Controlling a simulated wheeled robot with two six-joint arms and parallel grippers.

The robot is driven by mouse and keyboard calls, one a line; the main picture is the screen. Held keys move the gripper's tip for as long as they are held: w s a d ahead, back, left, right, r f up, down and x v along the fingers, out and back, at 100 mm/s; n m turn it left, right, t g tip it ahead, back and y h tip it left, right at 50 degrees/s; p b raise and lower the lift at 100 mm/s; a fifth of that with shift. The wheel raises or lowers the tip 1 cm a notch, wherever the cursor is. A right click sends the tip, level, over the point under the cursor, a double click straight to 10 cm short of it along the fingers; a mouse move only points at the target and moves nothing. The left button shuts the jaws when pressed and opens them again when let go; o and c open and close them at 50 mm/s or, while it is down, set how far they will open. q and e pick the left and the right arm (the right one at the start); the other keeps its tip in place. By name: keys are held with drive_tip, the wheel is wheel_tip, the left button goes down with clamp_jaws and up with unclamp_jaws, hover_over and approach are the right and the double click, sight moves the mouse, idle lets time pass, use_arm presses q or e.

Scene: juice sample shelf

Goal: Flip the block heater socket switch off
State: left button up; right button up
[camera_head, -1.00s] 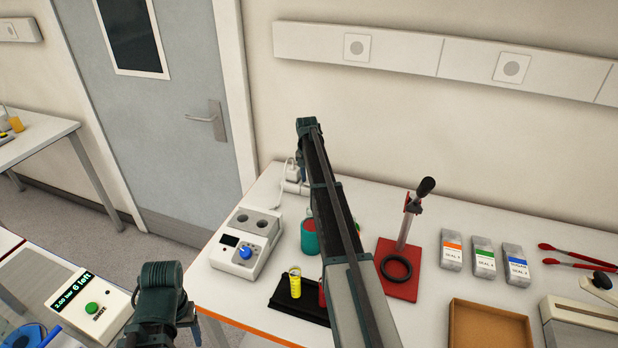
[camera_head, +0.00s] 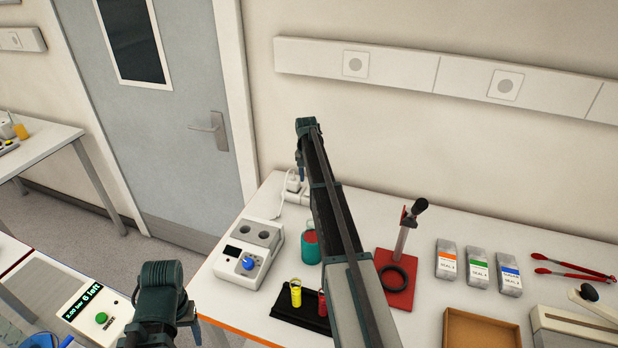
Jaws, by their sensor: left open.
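The block heater (camera_head: 250,252) is a white box with two round wells, a dark display and a blue knob, at the left of the white table. Its white cable runs back to a plug (camera_head: 293,177) in a white socket (camera_head: 296,196) by the wall. My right arm crosses in front and hides part of the socket; I cannot make out the switch. My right gripper (camera_head: 300,160) hangs at that arm's far end, above the plug; its fingers are not clear. My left gripper (camera_head: 192,322) is open and empty at the bottom left, partly cut off, away from the socket.
A teal cup (camera_head: 310,247), a black rack (camera_head: 288,312) with yellow and red tubes, and a red press stand (camera_head: 397,290) are near my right arm. Several labelled packets (camera_head: 478,268), red tongs (camera_head: 570,270) and a brown tray (camera_head: 480,330) lie to the right.

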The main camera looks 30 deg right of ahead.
sight(308, 194)
use_arm(q)
wheel_tip(308, 194, up, 8)
drive_tip(key=p, duration=0.7)
drive_tip(key=shift+r, duration=0.15)
use_arm(e)
wheel_tip(308, 194, up, 8)
drive_tip(key=shift+s+a+r, duration=0.15)
drive_tip(key=shift+s+a, duration=0.15)
